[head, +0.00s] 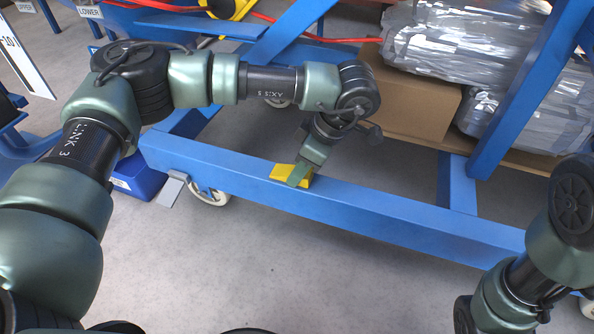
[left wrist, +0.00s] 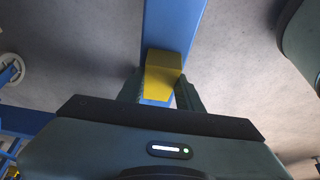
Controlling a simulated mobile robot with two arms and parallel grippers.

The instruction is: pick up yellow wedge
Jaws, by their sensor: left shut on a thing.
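The yellow wedge (head: 291,173) sits at the top of the blue beam of the frame, in the middle of the head view. My left gripper (head: 302,175) reaches down to it from above and is shut on it. In the left wrist view the wedge (left wrist: 162,75) shows between the two dark fingers of my left gripper (left wrist: 160,93), with the blue beam behind it. I cannot tell whether the wedge still touches the beam. My right arm shows at the lower right of the head view, but its gripper is out of the picture.
The blue beam (head: 400,226) crosses the head view, with a caster wheel (head: 211,192) under its left part. A cardboard box (head: 418,100) and wrapped grey bundles (head: 455,45) lie behind it. A blue bin (head: 138,178) stands at left. The floor in front is clear.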

